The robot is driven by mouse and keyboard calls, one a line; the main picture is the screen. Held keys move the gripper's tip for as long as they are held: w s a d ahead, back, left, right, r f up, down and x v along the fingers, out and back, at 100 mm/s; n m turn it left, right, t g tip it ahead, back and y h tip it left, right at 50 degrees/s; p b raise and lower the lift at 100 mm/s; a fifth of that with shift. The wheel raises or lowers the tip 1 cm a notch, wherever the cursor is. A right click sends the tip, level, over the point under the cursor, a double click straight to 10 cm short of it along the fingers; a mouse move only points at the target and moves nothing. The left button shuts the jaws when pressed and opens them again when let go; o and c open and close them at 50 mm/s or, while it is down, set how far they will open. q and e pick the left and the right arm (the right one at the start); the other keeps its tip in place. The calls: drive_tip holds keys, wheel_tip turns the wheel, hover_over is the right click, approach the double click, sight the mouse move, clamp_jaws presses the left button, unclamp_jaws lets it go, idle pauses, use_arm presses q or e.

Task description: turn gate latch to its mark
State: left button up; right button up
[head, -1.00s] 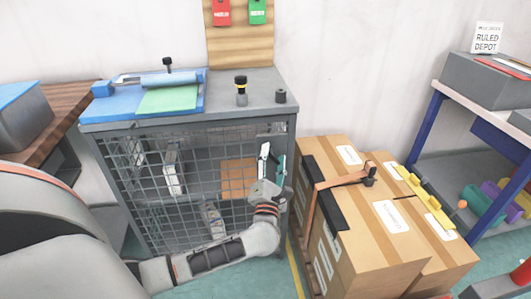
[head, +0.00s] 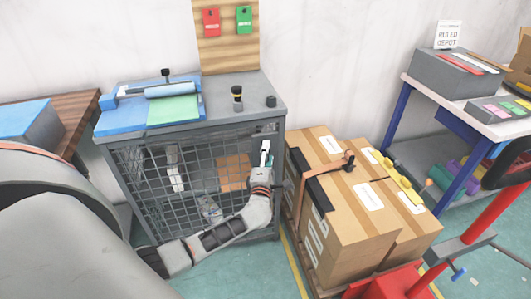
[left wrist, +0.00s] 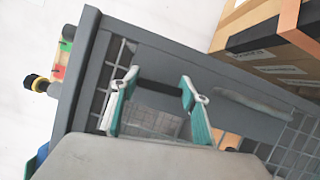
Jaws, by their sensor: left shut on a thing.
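The mesh cage gate (head: 205,190) is the front of a grey cabinet. My left gripper (head: 264,158) is at the gate's upper right edge, its arm reaching in from the left. In the left wrist view the teal-padded fingers (left wrist: 160,95) stand on either side of a dark bar (left wrist: 160,89), which appears to be the latch, and are shut on it. The grey plate behind it bears a long pale raised strip (left wrist: 252,106). The latch is mostly hidden by the gripper in the head view. I cannot make out its mark. My right gripper is not in view.
Strapped cardboard boxes (head: 365,225) stand close to the cabinet's right. A shelf unit (head: 400,100) and a red metal frame (head: 485,220) are farther right.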

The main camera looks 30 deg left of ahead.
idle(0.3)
use_arm(q)
drive_tip(key=o, duration=1.1)
drive_tip(key=v, duration=1.2)
drive_tip(key=shift+d, duration=0.1)
